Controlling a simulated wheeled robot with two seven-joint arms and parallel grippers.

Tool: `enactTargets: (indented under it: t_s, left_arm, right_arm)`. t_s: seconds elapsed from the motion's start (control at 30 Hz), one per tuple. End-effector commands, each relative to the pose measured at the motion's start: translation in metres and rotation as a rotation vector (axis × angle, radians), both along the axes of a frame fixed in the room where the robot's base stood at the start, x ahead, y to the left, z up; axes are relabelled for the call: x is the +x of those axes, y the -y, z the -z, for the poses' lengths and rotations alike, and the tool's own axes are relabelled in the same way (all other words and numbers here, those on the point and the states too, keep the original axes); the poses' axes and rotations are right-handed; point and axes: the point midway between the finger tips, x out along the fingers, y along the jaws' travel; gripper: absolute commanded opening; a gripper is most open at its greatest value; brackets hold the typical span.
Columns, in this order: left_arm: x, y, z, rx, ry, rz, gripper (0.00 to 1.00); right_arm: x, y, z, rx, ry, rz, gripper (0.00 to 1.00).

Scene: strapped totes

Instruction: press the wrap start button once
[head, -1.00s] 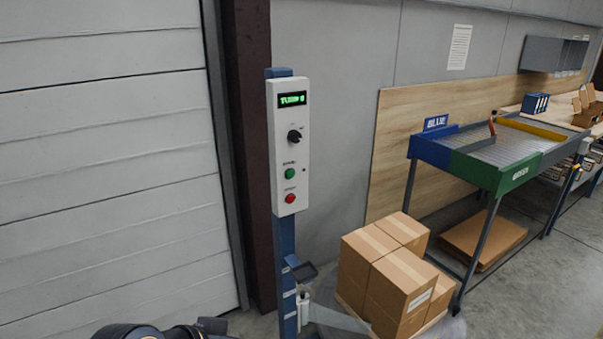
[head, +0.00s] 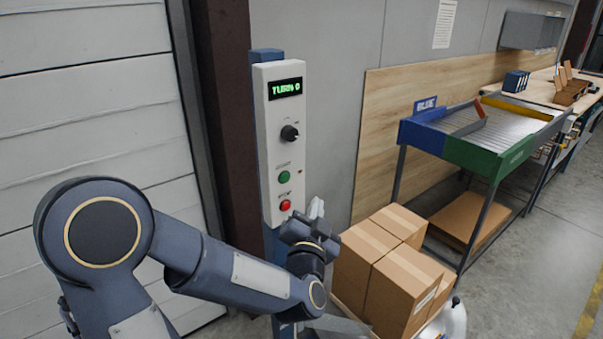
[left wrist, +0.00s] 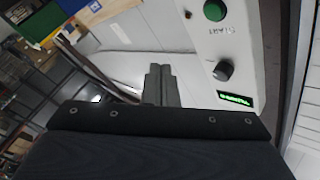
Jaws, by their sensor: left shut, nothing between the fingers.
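A white control box (head: 270,145) on a blue post carries a green display reading "TURN 0" (head: 286,89), a black knob (head: 289,133), a green button (head: 284,177) and a red button (head: 285,205). In the left wrist view the green button (left wrist: 214,10) shows at the top with the label "START" beside it; the knob (left wrist: 223,69) and display (left wrist: 235,99) are below it. My left gripper (head: 316,208) is shut and empty, just right of the box near the red button's height, apart from the green button. Its closed fingers (left wrist: 160,84) show in the left wrist view. My right gripper is not in view.
Stacked cardboard boxes (head: 390,265) stand right of the post, close to my left gripper. A sorting table with blue and green sides (head: 470,152) stands further right. A dark column (head: 222,100) and a white shutter door (head: 85,110) are on the left.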

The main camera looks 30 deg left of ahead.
Motion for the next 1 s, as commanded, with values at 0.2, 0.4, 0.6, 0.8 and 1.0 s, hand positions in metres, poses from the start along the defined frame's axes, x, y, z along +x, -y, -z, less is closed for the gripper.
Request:
enactTargets:
  t_s: [0.2,0.4,0.6,0.8,1.0]
  left_arm:
    - [0.0,-0.003,-0.001,0.044,0.016,-0.042,0.0]
    - [0.0,-0.003,-0.001,0.043,0.016,-0.042,0.0]
    - [0.002,-0.009,-0.001,0.042,0.016,-0.043,0.0]
    - [0.01,-0.032,-0.002,0.041,0.016,-0.046,0.0]
    - [0.021,-0.058,-0.001,0.041,0.015,-0.044,0.0]
  right_arm:
    - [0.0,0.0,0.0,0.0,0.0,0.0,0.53]
    - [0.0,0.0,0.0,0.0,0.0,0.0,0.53]
    - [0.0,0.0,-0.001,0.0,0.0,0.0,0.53]
    - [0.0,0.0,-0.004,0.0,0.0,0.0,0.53]
    - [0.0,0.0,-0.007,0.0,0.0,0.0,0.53]
